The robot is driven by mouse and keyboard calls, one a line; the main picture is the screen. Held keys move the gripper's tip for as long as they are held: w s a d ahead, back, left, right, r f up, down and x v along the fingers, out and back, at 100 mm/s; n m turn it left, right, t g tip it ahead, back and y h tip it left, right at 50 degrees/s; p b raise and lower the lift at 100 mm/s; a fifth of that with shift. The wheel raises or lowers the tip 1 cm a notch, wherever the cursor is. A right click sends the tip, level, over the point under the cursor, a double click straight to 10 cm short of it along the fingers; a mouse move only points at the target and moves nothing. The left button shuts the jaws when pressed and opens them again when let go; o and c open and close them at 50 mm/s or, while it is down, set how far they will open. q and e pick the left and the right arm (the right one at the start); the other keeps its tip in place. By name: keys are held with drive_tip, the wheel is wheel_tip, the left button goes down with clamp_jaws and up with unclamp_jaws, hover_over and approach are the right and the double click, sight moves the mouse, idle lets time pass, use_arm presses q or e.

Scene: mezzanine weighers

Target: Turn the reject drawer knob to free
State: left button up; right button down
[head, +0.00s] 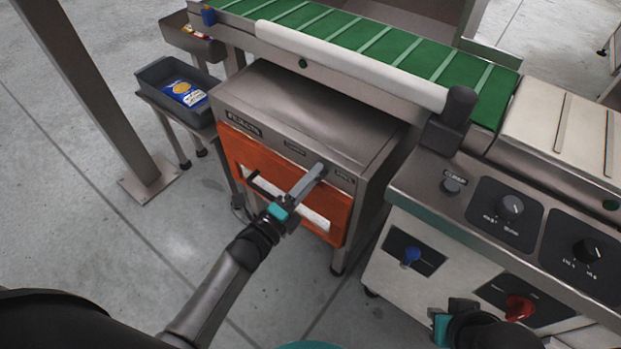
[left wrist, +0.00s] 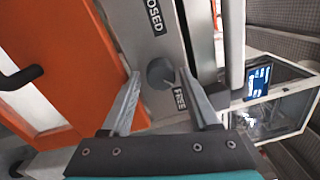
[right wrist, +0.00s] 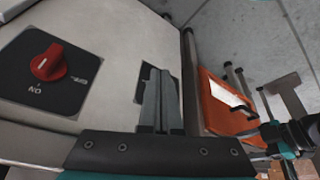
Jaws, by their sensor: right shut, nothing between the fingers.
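The reject cabinet (head: 310,110) has an orange drawer front (head: 240,150) with a dark handle. Its small round grey knob (left wrist: 160,73) shows in the left wrist view between a label ending in "OSED" and one reading "FREE". A faint light mark shows on the knob's side nearer "FREE"; its exact pointing is hard to tell. My left gripper (head: 320,170) is open, its fingertips on either side of the knob; contact cannot be told. In the head view the gripper hides the knob. My right gripper (right wrist: 160,75) is shut and empty, before the console front.
The console at right carries a red switch (head: 517,308), a blue knob (head: 410,256) and black dials (head: 509,207). A green conveyor (head: 400,55) runs behind the cabinet. A grey bin (head: 165,85) with a blue packet stands left. A steel post (head: 95,90) rises farther left.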

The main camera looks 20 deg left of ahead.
use_arm(q)
drive_tip(key=shift+o, duration=0.9)
drive_tip(key=shift+s, duration=0.1)
drive_tip(key=p+v, duration=0.3)
drive_tip(key=v, duration=1.2)
use_arm(e)
wheel_tip(320, 180, down, 7)
drive_tip(key=g, duration=0.1)
drive_tip(key=shift+s, duration=0.4)
use_arm(q)
drive_tip(key=shift+a+f, duration=0.1)
drive_tip(key=shift+f, duration=0.05)
use_arm(e)
drive_tip(key=shift+f, duration=0.1)
